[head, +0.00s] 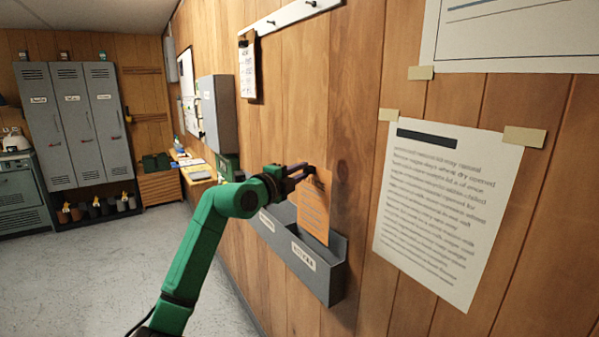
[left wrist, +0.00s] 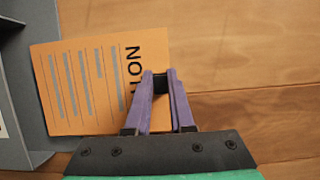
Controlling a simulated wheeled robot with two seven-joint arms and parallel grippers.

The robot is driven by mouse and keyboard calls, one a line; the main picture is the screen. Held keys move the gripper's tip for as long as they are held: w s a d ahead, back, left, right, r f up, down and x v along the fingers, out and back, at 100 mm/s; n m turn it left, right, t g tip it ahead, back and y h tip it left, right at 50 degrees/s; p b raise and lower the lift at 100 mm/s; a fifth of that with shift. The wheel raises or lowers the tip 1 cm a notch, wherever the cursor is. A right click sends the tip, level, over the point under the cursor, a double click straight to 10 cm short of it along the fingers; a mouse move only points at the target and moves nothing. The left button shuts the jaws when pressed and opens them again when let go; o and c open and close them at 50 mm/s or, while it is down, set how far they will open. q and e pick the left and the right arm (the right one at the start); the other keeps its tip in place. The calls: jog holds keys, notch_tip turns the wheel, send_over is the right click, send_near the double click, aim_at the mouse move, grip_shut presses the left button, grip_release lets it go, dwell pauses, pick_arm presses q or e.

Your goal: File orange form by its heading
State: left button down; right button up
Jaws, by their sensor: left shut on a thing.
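My left gripper (head: 306,172) is shut on the orange form (head: 314,212) near its heading edge. In the left wrist view the fingers (left wrist: 161,80) pinch the form (left wrist: 80,85). Its dark heading starts with "NOT"; the rest is hidden by a finger. The form hangs at the grey wall file (head: 325,285), its lower end at the nearer compartment. I cannot tell whether that end is inside or just above. That compartment's label (head: 303,255) seems to read "NOTICES". A farther label (head: 267,222) is too small to read. My right gripper is not in view.
A large printed sheet (head: 445,205) is taped to the wooden wall right of the file. A clipboard (head: 247,68) hangs above, under a hook rail (head: 290,15). A grey wall cabinet (head: 217,115) and lockers (head: 80,120) stand farther back. The floor at left is clear.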

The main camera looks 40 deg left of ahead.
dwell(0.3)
pick_arm(q)
jog(key=shift+f+b, duration=1)
jog(key=shift+f, duration=0.6)
jog(key=shift+f, duration=0.1)
jog(key=shift+f+b, duration=1)
jog(key=shift+f, duration=0.4)
jog(key=shift+f, duration=0.1)
jog(key=shift+f+b, duration=0.5)
jog(key=shift+f, duration=0.2)
jog(key=shift+f+b, duration=0.35)
jog(key=shift+f, duration=0.4)
jog(key=shift+f, duration=0.1)
